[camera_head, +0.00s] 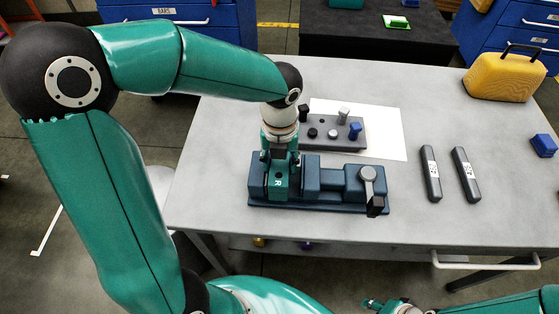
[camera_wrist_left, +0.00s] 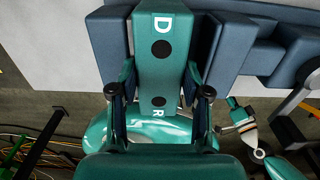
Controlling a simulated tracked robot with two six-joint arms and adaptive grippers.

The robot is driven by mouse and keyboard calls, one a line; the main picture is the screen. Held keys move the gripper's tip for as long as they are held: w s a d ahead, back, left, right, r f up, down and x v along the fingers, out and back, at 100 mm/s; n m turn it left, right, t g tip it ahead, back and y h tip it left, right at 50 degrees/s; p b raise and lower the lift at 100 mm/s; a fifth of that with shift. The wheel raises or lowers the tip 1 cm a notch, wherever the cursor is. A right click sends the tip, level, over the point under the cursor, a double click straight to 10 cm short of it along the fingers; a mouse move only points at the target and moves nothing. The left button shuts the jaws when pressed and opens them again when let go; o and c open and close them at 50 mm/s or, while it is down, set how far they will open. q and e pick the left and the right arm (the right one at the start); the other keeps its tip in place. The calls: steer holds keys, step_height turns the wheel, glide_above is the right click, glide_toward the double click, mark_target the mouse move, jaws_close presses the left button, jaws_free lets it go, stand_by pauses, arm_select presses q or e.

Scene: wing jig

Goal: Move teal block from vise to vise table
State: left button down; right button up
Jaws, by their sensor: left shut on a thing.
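The teal block (camera_head: 278,187), marked with an R, stands at the left end of the dark blue vise (camera_head: 330,181) on the grey vise table (camera_head: 210,190). In the left wrist view the block (camera_wrist_left: 160,45) shows the letters D and R and two dark round spots, with vise parts (camera_wrist_left: 110,45) on both sides. My left gripper (camera_head: 279,160) comes down from above and is shut on the block; its fingers flank it in the wrist view (camera_wrist_left: 160,98). My right gripper (camera_head: 373,304) is low at the bottom edge, away from the table; its fingers are too small to judge.
Behind the vise, a grey fixture (camera_head: 345,144) with pegs sits on a white sheet (camera_head: 390,130). Two dark bars (camera_head: 431,174), a blue block (camera_head: 543,145) and a yellow case (camera_head: 503,78) lie to the right. The vise handle (camera_head: 374,205) sticks out in front. The table's left part is clear.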

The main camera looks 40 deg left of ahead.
mark_target(284, 164)
arm_select(q)
steer(key=shift+w+d+r, duration=0.25)
steer(key=shift+d+r, duration=0.05)
steer(key=shift+d, duration=0.05)
step_height(284, 164, up, 6)
steer(key=p, duration=0.6)
stand_by(0.3)
